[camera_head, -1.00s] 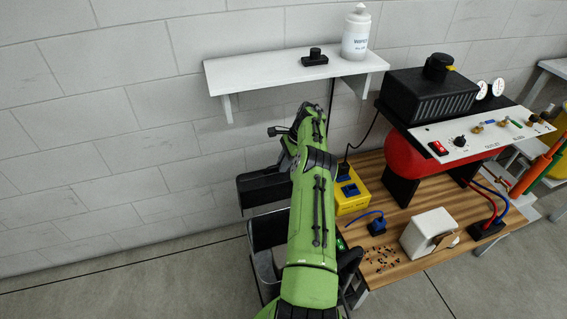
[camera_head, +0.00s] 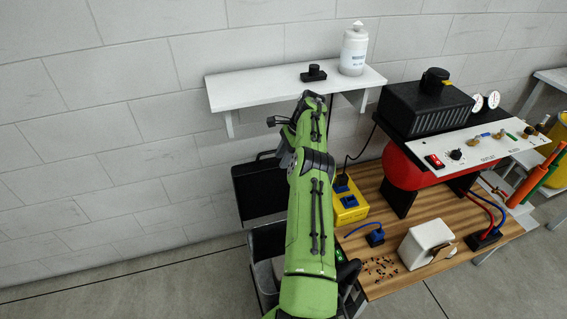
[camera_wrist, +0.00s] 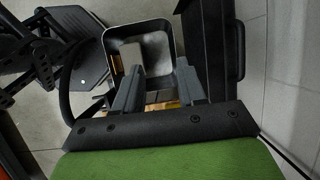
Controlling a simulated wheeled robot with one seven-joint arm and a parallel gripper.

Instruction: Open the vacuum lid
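The vacuum is a dark open-topped box (camera_head: 268,272) beside the left end of the wooden table, partly behind my green arm. Its dark lid (camera_head: 262,187) stands raised near the wall. In the wrist view the lid (camera_wrist: 222,45) is at the right, with a bar handle along its outer edge, and the pale-rimmed open bin (camera_wrist: 112,50) lies beyond the fingers. My gripper (camera_wrist: 158,72) is open, with a clear gap and nothing seen between its fingers. The lid is just right of the right finger; I cannot tell whether they touch.
The wooden table (camera_head: 385,262) holds a yellow box (camera_head: 349,208), a white block (camera_head: 425,243) and small scattered bits. A red-tanked compressor (camera_head: 402,167) stands behind. A white shelf (camera_head: 285,87) is on the wall above my arm. Floor at the left is clear.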

